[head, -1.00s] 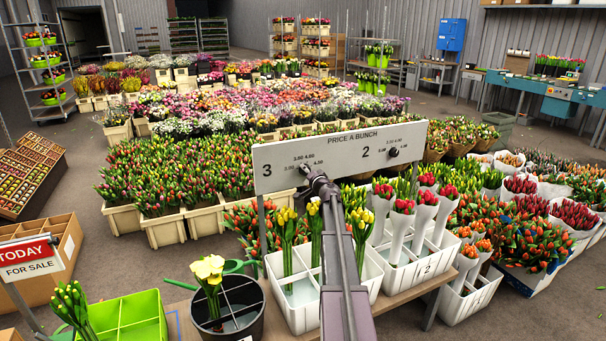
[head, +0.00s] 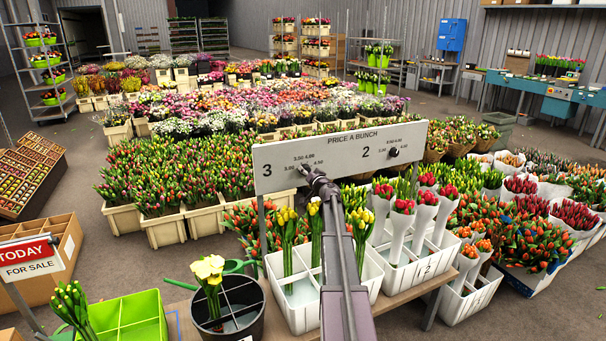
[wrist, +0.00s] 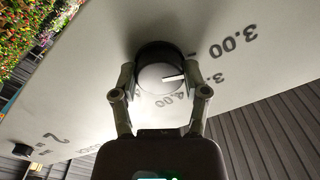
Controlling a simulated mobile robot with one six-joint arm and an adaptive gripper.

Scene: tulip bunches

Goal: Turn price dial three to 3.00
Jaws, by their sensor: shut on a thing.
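A pale price board (head: 335,155) headed "PRICE A BUNCH" carries dial three at its left end and dial two (head: 393,152) at its right. My gripper (wrist: 162,76) is shut on dial three (wrist: 160,82), a round dark knob with a light face, one finger on each side. In the wrist view the board appears turned over. The white pointer line on the knob points right, toward the middle label, which a finger partly hides. The 3.00 mark (wrist: 233,40) is farther up and right, and 4.00 (wrist: 175,100) is below the pointer. In the head view my gripper hides the knob.
White crates (head: 410,270) of tulips stand on a bench below the board. A black bucket (head: 228,315) and a green divided box (head: 125,318) stand to the left. In the wrist view dial two (wrist: 21,150) is well clear at lower left.

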